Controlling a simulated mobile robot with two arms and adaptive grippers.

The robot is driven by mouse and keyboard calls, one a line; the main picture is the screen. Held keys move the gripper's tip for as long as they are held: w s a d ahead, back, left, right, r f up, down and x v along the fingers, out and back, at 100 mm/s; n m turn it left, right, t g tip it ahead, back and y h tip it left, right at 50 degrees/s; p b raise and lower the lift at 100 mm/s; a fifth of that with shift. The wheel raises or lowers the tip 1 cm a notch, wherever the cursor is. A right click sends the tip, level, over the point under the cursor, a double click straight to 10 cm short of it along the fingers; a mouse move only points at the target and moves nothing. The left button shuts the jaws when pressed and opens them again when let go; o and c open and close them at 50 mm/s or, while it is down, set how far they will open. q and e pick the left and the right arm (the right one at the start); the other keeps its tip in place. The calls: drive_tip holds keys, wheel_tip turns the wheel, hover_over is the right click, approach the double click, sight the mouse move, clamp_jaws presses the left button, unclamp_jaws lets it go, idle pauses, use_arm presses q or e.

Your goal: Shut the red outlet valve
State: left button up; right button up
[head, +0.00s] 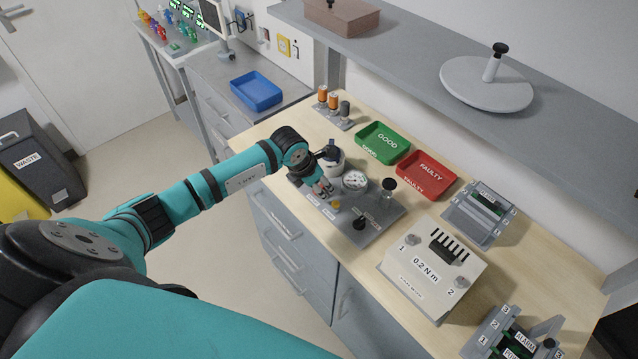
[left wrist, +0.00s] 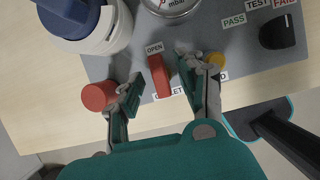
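The red outlet valve handle (left wrist: 159,76) is a short red bar on the grey test panel (left wrist: 232,52). My left gripper (left wrist: 160,70) is open, with one finger on each side of the handle and a visible gap to both. In the head view my left gripper (head: 322,187) is low over the left part of the panel (head: 390,219) and largely hides the handle. My right gripper is in neither view.
A red round knob (left wrist: 97,96) is close beside the left finger, and a yellow button (left wrist: 215,60) is by the right finger. A pressure gauge (head: 355,180), a blue-topped white canister (left wrist: 85,22) and a black selector knob (head: 361,222) are near.

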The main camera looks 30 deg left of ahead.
use_arm(q)
clamp_jaws()
drive_tip(key=shift+a+f+m+b, duration=0.15)
drive_tip(key=shift+m+b, duration=0.25)
drive_tip(key=shift+b, duration=0.45)
drive_tip(key=m+g+h+b, duration=0.1)
drive_tip(key=m+b, duration=0.3)
drive_tip(key=b, duration=0.2)
drive_tip(key=m+g+h+b, duration=0.1)
drive_tip(key=m+b, duration=0.3)
drive_tip(key=b, duration=0.2)
drive_tip(key=m+g+b, duration=0.2)
drive_tip(key=m+b, duration=0.2)
drive_tip(key=b, duration=0.2)
drive_tip(key=shift+w+m+h, duration=0.4)
drive_tip(key=shift+m+g+b, duration=0.8)
drive_tip(key=shift+m+b, duration=0.85)
drive_tip(key=shift+m, duration=0.25)
drive_tip(key=shift+r, duration=0.2)
unclamp_jaws()
